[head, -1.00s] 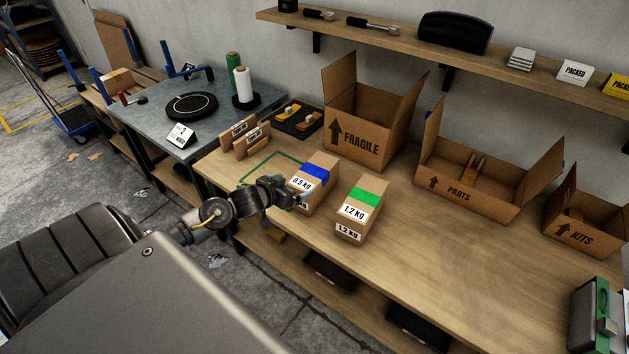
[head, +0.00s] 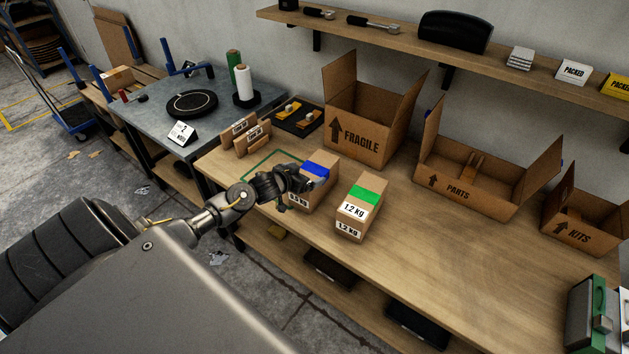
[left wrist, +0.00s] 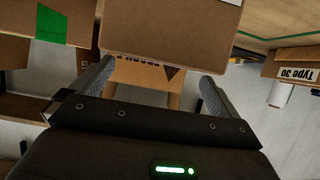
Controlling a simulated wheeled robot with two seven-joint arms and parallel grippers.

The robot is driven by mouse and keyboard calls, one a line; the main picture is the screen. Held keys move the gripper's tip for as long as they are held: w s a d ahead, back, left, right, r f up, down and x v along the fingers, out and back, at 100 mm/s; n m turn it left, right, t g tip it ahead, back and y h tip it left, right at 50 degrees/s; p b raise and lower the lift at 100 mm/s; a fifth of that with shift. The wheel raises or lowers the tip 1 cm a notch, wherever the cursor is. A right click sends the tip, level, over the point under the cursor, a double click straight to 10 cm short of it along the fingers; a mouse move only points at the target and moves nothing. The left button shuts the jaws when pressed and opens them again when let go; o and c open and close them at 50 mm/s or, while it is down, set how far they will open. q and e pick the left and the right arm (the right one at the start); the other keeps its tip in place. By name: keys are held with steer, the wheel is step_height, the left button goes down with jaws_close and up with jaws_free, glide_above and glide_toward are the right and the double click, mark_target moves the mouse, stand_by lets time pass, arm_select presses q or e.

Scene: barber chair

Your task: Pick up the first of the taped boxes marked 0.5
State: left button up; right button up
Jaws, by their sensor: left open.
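The brown box with blue tape (head: 318,169) stands on the wooden bench. A second box with green tape (head: 367,194), marked 1.2 kg, stands just to the right. Its green tape also shows in the left wrist view (left wrist: 52,24). My right gripper is out of view.
An open FRAGILE carton (head: 362,139) stands behind the boxes. Open PARTS (head: 470,192) and KITS (head: 582,239) cartons stand to the right.

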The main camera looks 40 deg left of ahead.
mark_target(314, 169)
arm_select(q)
steer(key=shift+x, duration=2)
steer(key=shift+r, duration=0.1)
steer(key=shift+s, duration=0.1)
steer(key=shift+c, duration=0.3)
steer(key=c, duration=1.4)
steer(key=shift+c, duration=0.8)
steer(key=shift+r, duration=0.1)
steer(key=shift+r, duration=0.6)
steer(key=s+a+r+b, duration=0.2)
steer(key=s+a+r, duration=0.4)
steer(key=a+r, duration=0.5)
steer(key=shift+a+r+b, duration=0.3)
steer(key=shift+a, duration=0.4)
